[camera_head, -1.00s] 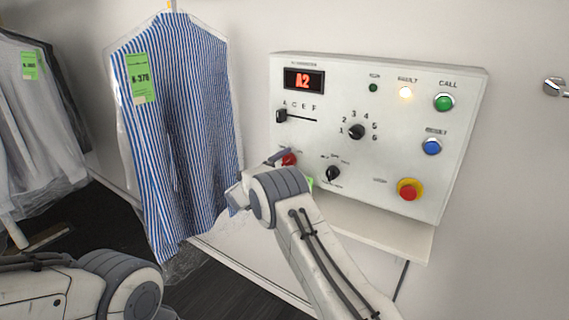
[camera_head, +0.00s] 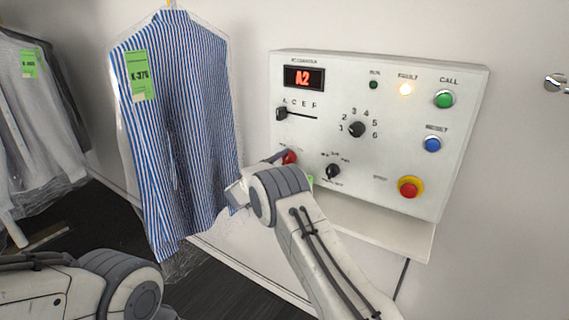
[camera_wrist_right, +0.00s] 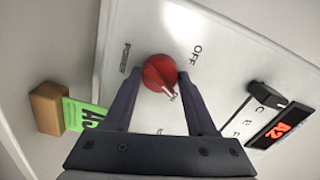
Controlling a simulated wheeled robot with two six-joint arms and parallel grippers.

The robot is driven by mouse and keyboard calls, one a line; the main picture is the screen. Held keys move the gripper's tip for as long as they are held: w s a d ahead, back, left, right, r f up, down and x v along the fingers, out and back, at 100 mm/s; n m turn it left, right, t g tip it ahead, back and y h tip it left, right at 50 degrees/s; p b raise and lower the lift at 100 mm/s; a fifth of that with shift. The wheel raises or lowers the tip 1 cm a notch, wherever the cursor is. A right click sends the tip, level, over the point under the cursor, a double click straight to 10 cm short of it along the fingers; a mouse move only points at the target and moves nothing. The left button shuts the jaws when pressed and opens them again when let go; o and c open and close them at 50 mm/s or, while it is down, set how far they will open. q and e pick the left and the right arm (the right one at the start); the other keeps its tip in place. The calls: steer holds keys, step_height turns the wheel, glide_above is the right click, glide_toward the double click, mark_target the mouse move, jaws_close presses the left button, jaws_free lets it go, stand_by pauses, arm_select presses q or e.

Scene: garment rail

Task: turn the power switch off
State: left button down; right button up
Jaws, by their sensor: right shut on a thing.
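The power switch is a round red knob (camera_wrist_right: 160,73) on the white control panel, with a white mark on its lower right edge in the right wrist view. The word OFF is printed to its upper right there, and the mark does not point at it. In the head view the red knob (camera_head: 290,157) shows at the panel's lower left, partly behind my right gripper (camera_head: 279,158). In the wrist view my right gripper (camera_wrist_right: 158,80) is shut on the knob, one finger on each side. My left gripper is out of view.
The control panel (camera_head: 330,98) also carries a display reading A2, a slider, two black dials, green and blue buttons and a red stop button (camera_head: 410,187). A bagged striped shirt (camera_head: 185,120) hangs close at the left. A tan block (camera_wrist_right: 47,108) with a green tag sits beside the panel.

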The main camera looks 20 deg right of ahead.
steer(key=n, duration=0.2)
steer(key=shift+n, duration=0.4)
steer(key=n, duration=0.3)
steer(key=shift+n+p, duration=0.3)
steer(key=shift+p, duration=0.05)
steer(key=n+p, duration=0.1)
steer(key=n, duration=0.3)
steer(key=shift+n, duration=0.3)
steer(key=shift+n+p, duration=0.65)
steer(key=shift+n, duration=1.45)
steer(key=o, duration=1.4)
steer(key=shift+c, duration=0.2)
steer(key=shift+a, duration=0.1)
